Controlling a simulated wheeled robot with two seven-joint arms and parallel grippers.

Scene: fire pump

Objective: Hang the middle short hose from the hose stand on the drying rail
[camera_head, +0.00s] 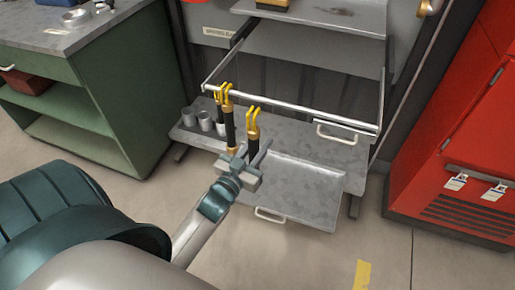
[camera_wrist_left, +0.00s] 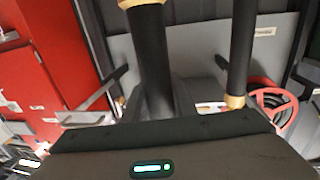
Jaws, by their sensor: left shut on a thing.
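A black short hose with brass fittings and yellow hooks (camera_head: 253,121) rises between the fingers of my left gripper (camera_head: 247,160), which is shut on it. It is the thick black hose in the left wrist view (camera_wrist_left: 149,50); its lower end is hidden. Its hooks show just below the drying rail (camera_head: 300,113) and look apart from it. A second hose (camera_head: 230,122) is upright just left, its hooks overlapping the rail; its brass lower end shows. A third hose (camera_head: 218,110) stands behind it in the right cup of the hose stand (camera_head: 205,121). The other two cups look empty.
A grey bench shelf (camera_head: 340,180) and a grey tray with a white handle (camera_head: 300,195) lie under the rail. A green workbench (camera_head: 115,100) stands left, a red cabinet (camera_head: 460,140) right. The rail's right stretch is clear.

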